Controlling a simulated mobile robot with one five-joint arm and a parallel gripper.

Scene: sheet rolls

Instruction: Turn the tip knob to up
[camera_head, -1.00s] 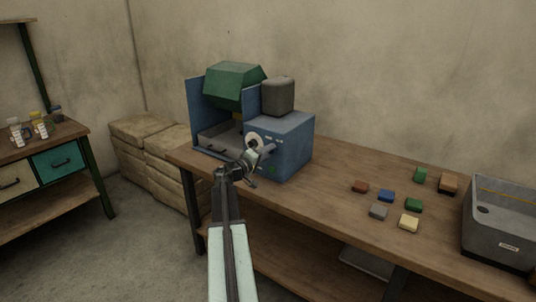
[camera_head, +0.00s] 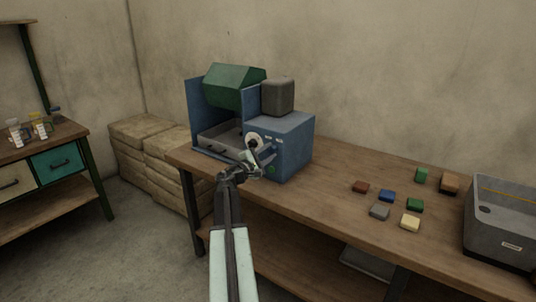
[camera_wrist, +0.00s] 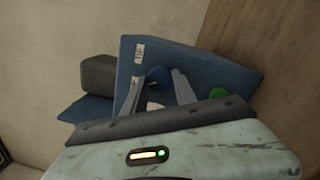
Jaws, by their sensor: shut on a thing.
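The blue machine (camera_head: 290,150) stands on the wooden bench. Its front face has a white round dial (camera_head: 254,139), with my gripper (camera_head: 252,158) right in front of it. In the wrist view, a blue round knob (camera_wrist: 157,73) sits between the two fingers of my gripper (camera_wrist: 155,82), which are shut on it. The fingers and wrist hide much of the knob and dial, so I cannot read its setting. A green button (camera_wrist: 218,93) is beside the right finger in the wrist view. Small white labels (camera_wrist: 139,52) show on the face.
The machine carries a green hood (camera_head: 234,86), a grey block (camera_head: 278,96) and a grey tray (camera_head: 218,137). Several coloured blocks (camera_head: 387,196) and a grey bin (camera_head: 500,225) are on the bench to the right. Stacked sacks (camera_head: 150,145) lie behind left.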

